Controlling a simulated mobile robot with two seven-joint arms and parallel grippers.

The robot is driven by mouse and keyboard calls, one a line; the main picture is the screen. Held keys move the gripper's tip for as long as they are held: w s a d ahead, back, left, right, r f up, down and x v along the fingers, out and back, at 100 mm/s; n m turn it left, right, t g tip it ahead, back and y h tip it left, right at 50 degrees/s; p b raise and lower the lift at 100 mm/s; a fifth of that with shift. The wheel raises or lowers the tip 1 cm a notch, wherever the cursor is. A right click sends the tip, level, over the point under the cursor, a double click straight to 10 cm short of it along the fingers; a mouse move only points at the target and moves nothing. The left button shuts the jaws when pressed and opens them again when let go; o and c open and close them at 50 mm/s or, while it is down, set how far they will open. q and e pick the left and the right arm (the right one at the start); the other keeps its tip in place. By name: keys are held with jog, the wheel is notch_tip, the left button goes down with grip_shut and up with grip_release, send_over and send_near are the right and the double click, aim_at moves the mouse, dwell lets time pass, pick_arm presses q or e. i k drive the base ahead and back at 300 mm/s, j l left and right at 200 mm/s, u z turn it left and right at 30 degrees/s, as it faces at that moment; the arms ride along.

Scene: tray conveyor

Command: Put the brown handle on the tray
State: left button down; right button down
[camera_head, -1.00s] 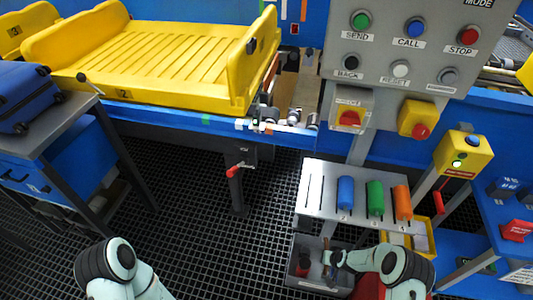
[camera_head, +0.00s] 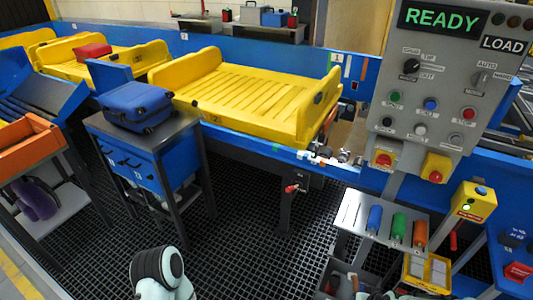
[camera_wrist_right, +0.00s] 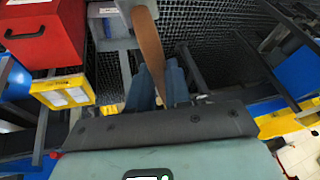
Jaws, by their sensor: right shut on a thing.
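A long brown handle (camera_wrist_right: 148,45) stands out from between the fingers of my right gripper (camera_wrist_right: 158,88) in the right wrist view. The gripper is shut on it. In the head view my right gripper is at the bottom edge, by the grey bin (camera_head: 330,281) under the slotted rack, and is mostly cut off. The large yellow tray (camera_head: 250,90) on the blue conveyor lies farther back and to the left of it, with its slatted bed empty. My left arm shows at the bottom, but its gripper is out of the picture.
The slotted rack (camera_head: 351,212) holds blue, green and orange rolls. The control panel (camera_head: 435,85) stands above it. A blue suitcase (camera_head: 135,105) lies on a side table left of the tray. A red case (camera_head: 93,51) lies on another tray (camera_head: 128,60).

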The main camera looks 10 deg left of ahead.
aim_at(271, 109)
jog(key=i+j+u, duration=0.2)
jog(key=u, duration=0.25)
jog(key=i+j+u, duration=0.15)
jog(key=u, duration=0.35)
jog(key=i+u, duration=0.3)
jog(key=i, duration=1.15)
